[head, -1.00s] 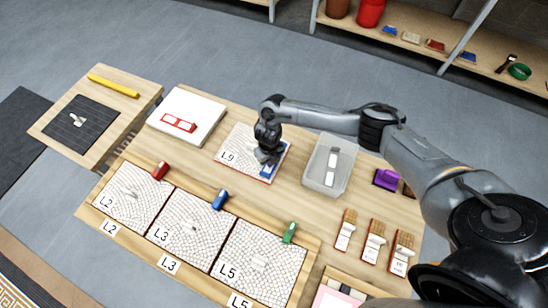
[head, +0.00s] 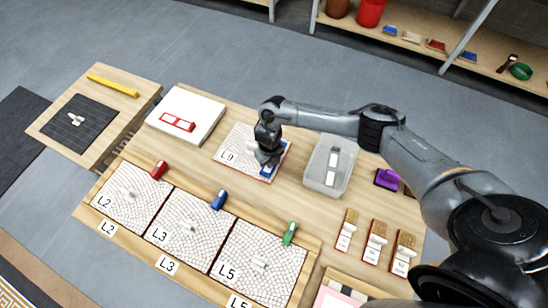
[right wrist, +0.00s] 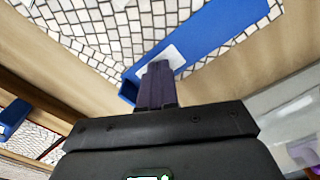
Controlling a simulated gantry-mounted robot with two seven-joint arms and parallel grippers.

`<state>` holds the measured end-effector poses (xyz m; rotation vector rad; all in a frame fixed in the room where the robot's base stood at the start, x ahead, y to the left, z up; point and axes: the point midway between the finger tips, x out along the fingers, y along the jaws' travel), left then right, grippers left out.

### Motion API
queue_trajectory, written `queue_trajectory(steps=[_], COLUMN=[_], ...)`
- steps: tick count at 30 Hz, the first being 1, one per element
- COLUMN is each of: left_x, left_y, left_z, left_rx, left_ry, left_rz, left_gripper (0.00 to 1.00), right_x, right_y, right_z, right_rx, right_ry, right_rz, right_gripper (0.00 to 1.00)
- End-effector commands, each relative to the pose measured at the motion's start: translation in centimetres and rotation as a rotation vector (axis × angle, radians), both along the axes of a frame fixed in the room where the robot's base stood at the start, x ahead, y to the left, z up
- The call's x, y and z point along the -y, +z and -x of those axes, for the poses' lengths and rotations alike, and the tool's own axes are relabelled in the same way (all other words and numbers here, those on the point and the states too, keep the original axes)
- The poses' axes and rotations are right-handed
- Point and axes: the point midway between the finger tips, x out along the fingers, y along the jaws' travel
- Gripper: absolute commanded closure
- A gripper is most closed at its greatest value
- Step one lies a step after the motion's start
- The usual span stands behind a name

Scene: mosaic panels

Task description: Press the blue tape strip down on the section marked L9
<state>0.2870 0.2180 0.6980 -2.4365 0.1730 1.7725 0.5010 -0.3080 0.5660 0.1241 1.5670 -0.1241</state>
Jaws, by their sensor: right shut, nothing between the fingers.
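The section marked L9 (head: 235,151) is a pale mosaic panel lying flat on the wooden table. The blue tape strip (right wrist: 215,40) lies along the panel's edge in the right wrist view, with a small white patch on it near one end. In the head view the strip (head: 266,171) is partly hidden by my right gripper (head: 264,161). In the right wrist view my right gripper (right wrist: 159,66) is shut and empty, its fingertips at the strip by the white patch. I cannot tell whether they touch it. My left gripper is not in view.
Panels L2 (head: 115,210), L3 (head: 180,240) and L5 (head: 255,270) lie in a front tray, with red, blue and green items along its edge. A clear bin (head: 318,178) stands close right of L9. A white board (head: 195,103) lies to the left.

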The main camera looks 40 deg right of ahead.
Motion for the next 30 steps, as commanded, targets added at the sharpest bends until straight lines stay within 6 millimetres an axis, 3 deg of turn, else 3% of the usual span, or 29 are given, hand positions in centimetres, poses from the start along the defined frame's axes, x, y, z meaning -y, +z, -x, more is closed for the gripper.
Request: queue_trajectory(steps=[17,30], left_x=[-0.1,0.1], left_y=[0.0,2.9], left_z=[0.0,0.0], left_rx=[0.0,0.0], left_ry=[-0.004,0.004], left_rz=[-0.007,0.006], left_gripper=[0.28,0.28], right_x=[0.0,0.0], right_y=[0.0,3.2], right_z=[0.0,0.0], right_rx=[0.0,0.0], right_ry=[0.0,0.001], right_rz=[0.0,0.0], right_gripper=[1.0,1.0])
